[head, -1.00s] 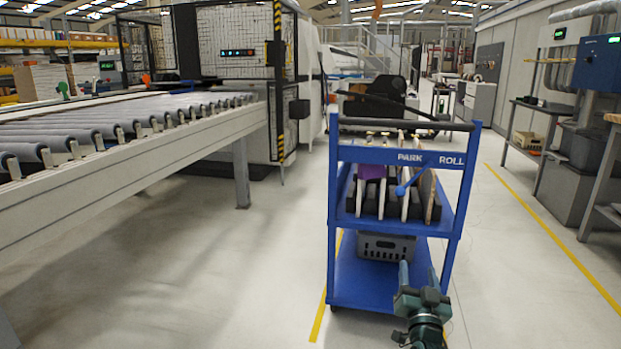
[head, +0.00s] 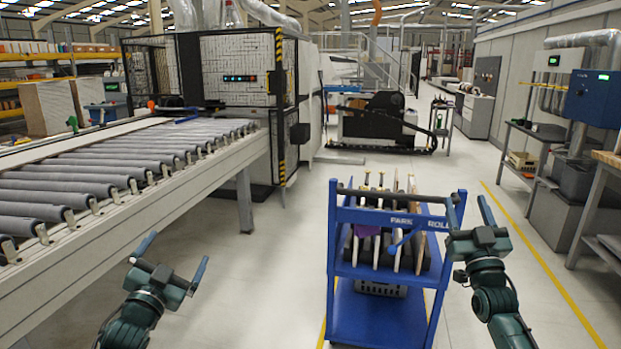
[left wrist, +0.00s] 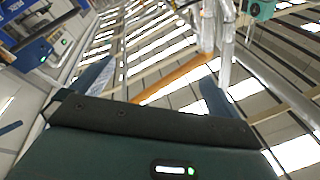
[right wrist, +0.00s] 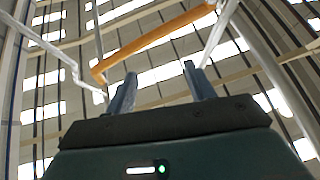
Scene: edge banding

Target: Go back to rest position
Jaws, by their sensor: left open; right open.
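My left gripper (head: 172,262) is open and empty, raised over the floor between the roller conveyor and the blue cart. In the left wrist view its fingers (left wrist: 155,88) stand wide apart with nothing between them, facing the roof. My right gripper (head: 469,217) is open and empty, just right of the cart's upper corner. I cannot tell whether it touches the cart. In the right wrist view its fingers (right wrist: 158,88) are apart with only roof beams beyond.
The blue cart (head: 375,312) stands close in front, holding upright panels (head: 397,228) and a grey crate (head: 381,288) below. The roller conveyor (head: 213,179) runs along the left. Workbenches (head: 602,222) line the right. Floor between conveyor and cart is clear.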

